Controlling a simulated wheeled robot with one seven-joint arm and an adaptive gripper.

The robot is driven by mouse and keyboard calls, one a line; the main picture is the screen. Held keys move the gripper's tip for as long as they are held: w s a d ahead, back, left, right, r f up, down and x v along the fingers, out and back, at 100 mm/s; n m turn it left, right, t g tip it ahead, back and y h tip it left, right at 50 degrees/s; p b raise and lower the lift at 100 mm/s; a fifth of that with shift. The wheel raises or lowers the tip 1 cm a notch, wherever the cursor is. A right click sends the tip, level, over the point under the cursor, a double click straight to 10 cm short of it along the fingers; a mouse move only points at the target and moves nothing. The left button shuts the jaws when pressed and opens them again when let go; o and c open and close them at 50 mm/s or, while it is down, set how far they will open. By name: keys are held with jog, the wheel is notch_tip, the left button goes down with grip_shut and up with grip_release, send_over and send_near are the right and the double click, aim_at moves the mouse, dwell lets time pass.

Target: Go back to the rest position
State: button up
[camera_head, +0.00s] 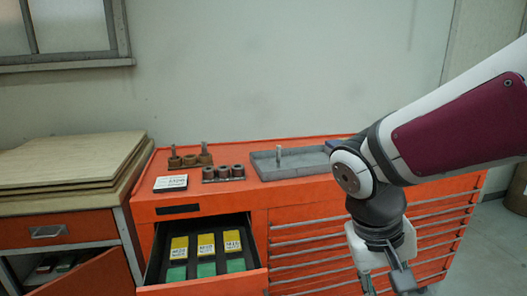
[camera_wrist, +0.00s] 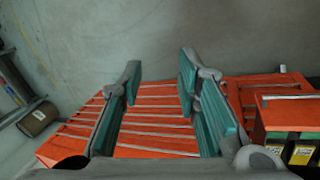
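My gripper (camera_wrist: 158,80) is open and empty in the wrist view, its two teal-padded fingers well apart. Between and beyond them I see the orange cabinet's closed drawer fronts (camera_wrist: 155,128). In the head view, my gripper hangs pointing down at the lower right, in front of the orange cabinet (camera_head: 310,217); its fingertips are cut off by the bottom edge. An open drawer (camera_head: 157,262) at the cabinet's left holds yellow-labelled (camera_head: 205,244) and green blocks (camera_head: 206,269). It also shows at the right of the wrist view, with yellow labels (camera_wrist: 302,153).
On the cabinet top are a grey tray (camera_head: 318,168) with a small upright metal piece (camera_head: 278,154), a holder with round parts (camera_head: 223,173), more metal parts (camera_head: 190,159) and a label card (camera_head: 171,183). A wooden-topped bench (camera_head: 65,205) stands left. A brown cylinder (camera_wrist: 38,119) stands on the floor.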

jog(key=s+d+r+m+t+y+p, duration=0.1)
jog(key=s+d+r+m+t+y, duration=0.15)
jog(key=r, duration=0.45)
jog(key=s+d+r+m+t+y+p, duration=0.1)
jog(key=s+d+r+t+y, duration=0.1)
jog(key=r+t, duration=0.35)
jog(key=s+a+f+n+g+h+p, duration=0.1)
jog(key=s+a+f+n+g, duration=0.1)
jog(key=s+a+n+g, duration=0.2)
jog(key=shift+s+a+f, duration=0.3)
jog(key=shift+s, duration=0.25)
